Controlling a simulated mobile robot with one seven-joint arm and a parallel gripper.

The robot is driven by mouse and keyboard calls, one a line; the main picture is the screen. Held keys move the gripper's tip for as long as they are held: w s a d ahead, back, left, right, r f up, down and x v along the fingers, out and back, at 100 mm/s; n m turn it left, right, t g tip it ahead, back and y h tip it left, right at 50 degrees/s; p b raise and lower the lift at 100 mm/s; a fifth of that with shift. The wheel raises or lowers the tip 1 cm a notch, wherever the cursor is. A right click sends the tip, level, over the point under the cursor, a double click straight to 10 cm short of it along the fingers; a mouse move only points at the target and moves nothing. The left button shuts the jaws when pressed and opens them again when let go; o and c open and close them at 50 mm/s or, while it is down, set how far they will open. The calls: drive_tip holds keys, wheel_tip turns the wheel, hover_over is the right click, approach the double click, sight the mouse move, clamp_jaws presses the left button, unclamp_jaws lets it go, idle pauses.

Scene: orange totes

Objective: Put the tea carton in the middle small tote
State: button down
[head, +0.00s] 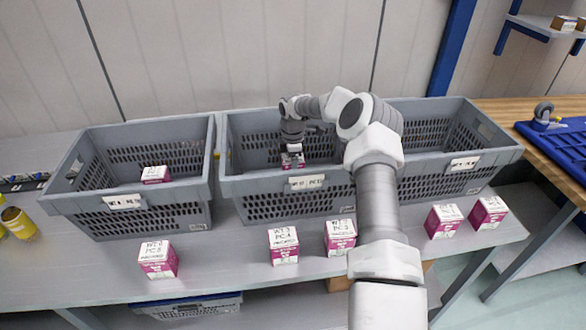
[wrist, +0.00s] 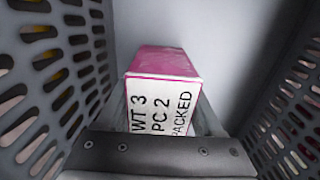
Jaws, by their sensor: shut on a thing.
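A pink and white carton (head: 293,161) is held by my gripper (head: 292,151) inside the middle grey tote (head: 290,198), near its front wall. In the wrist view the carton (wrist: 165,62) shows a white face printed "WT 3 PC 2 PACKED" and a pink side. My gripper is shut on it; the fingertips are mostly hidden. The tote's slotted walls (wrist: 40,95) stand on both sides of the carton, apart from it. I cannot tell whether the carton touches the tote floor.
A left grey tote (head: 125,222) holds one similar carton (head: 155,174). A right grey tote (head: 505,155) stands beyond my arm. Several similar cartons, one of them at front left (head: 158,259), stand on the grey table (head: 215,265) before the totes. A yellow can (head: 18,224) is at far left.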

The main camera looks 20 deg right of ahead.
unclamp_jaws()
drive_tip(key=shift+f, duration=0.1)
